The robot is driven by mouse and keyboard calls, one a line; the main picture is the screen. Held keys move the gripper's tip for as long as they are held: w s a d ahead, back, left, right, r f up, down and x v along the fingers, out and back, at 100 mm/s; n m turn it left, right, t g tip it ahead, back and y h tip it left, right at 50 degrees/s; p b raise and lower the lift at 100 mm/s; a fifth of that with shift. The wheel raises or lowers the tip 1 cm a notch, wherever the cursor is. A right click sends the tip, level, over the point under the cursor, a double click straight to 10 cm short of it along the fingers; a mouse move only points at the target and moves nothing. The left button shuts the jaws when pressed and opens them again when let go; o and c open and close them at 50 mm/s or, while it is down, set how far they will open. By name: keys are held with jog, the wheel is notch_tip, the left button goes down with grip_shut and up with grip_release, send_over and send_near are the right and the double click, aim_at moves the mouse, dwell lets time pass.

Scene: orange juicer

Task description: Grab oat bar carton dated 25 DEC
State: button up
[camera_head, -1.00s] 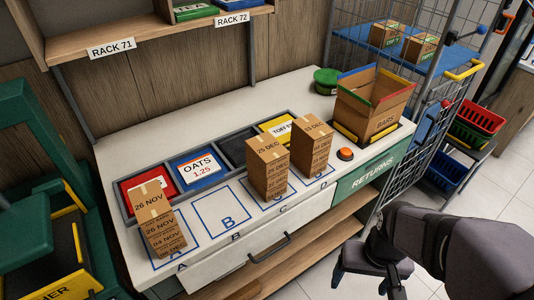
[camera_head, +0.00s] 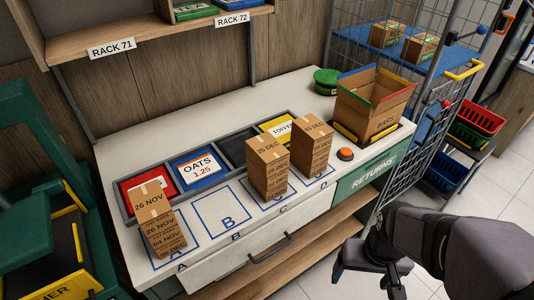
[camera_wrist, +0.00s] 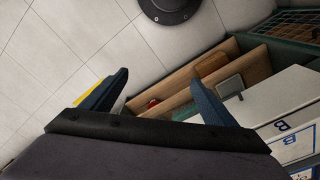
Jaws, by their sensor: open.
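A stack of brown cartons (camera_head: 268,172) stands on square C; its top carton reads 25 DEC, and the lower labels are too small to read surely. Another stack (camera_head: 312,148) stands on square D; its top label seems to read 03 DEC. My gripper (camera_head: 372,278) is at the lower right in the head view, in front of the counter and apart from all stacks. In the wrist view my gripper (camera_wrist: 158,92) is open and empty.
Square B (camera_head: 222,212) is empty. Behind the squares lie coloured bins, one with an OATS 1.25 card (camera_head: 197,167). A wire cage (camera_head: 430,80) stands beyond.

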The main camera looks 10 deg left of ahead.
jog(key=w+a+r+n+t+y, duration=0.1)
jog(key=w+a+r+n+t, duration=0.15)
jog(key=w, duration=0.45)
jog(key=w+a+r+n+t+y+b, duration=0.1)
jog(key=w+a+r+n+t, duration=0.1)
jog(key=w+t, duration=0.3)
jog(key=w+a+r+n+t, duration=0.2)
jog(key=w, duration=0.6)
jog(key=w+a+r+n+t+y, duration=0.1)
jog(key=a+r+n+t+y, duration=0.35)
jog(key=a+r+y, duration=0.5)
jog(key=m+g+y+b, duration=0.1)
jog(key=m+g+y, duration=0.1)
send_near(259, 138)
jog(key=shift+r+x, duration=0.2)
jog(key=shift+x, duration=1)
jog(key=shift+w+a+f+h, duration=0.1)
jog(key=shift+f+h, duration=0.15)
jog(key=shift+w+a+r, duration=0.1)
jog(key=shift+w+a, duration=0.2)
jog(key=shift+a, duration=0.05)
jog(key=shift+w+a+p, duration=0.4)
jog(key=shift+w, duration=0.05)
jog(key=shift+w+a+r+p, duration=0.1)
jog(key=shift+w+a+p, duration=0.1)
jog(key=shift+a+p, duration=0.2)
jog(key=shift+p+x, duration=0.9)
jog(key=shift+x, duration=1.25)
